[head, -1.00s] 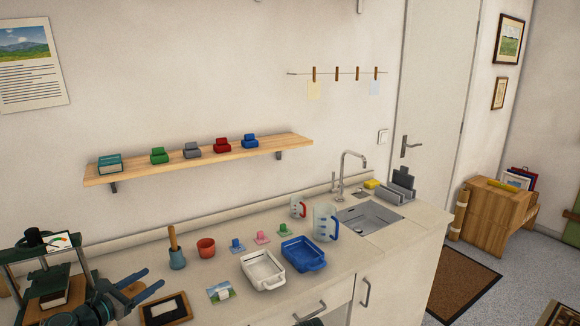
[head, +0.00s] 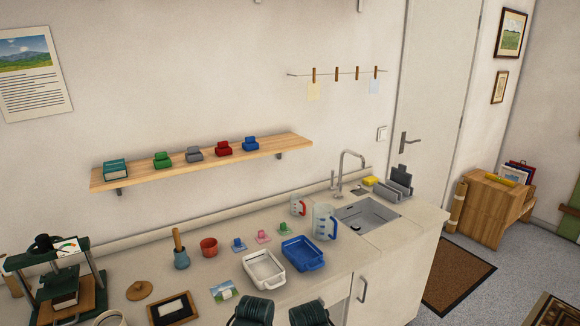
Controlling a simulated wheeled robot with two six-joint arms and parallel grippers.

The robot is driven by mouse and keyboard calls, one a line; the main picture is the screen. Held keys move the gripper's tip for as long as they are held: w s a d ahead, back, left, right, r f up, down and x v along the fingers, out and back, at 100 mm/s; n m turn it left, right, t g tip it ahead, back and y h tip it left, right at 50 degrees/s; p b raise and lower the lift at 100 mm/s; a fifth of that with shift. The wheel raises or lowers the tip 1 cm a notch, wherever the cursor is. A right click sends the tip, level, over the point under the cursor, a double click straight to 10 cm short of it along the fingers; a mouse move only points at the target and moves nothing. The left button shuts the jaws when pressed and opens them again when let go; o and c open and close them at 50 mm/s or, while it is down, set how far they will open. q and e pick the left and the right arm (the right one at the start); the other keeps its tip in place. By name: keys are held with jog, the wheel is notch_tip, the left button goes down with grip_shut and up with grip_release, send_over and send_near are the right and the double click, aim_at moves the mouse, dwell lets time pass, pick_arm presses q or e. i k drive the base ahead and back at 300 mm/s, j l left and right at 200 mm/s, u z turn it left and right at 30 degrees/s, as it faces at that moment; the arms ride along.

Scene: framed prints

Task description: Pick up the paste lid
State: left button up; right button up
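A round brown lid with a small knob (head: 139,290), which looks like the paste lid, lies on the counter at the lower left. It is between the press and the dark framed tray. A pale round pot (head: 110,319) is just in front of it, cut off by the bottom edge of the view. Nothing is touching the lid from above. Two dark green rounded parts of my arms show at the bottom middle, well right of the lid. No fingers of either gripper can be seen.
A small press (head: 58,284) stands left of the lid. A dark framed tray (head: 174,308) lies to its right. Further right are a blue pot with a wooden handle (head: 181,257), a red cup (head: 209,247), a white tray (head: 263,270) and a blue tray (head: 302,254).

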aim_at(139, 291)
jog(key=u, duration=1.4)
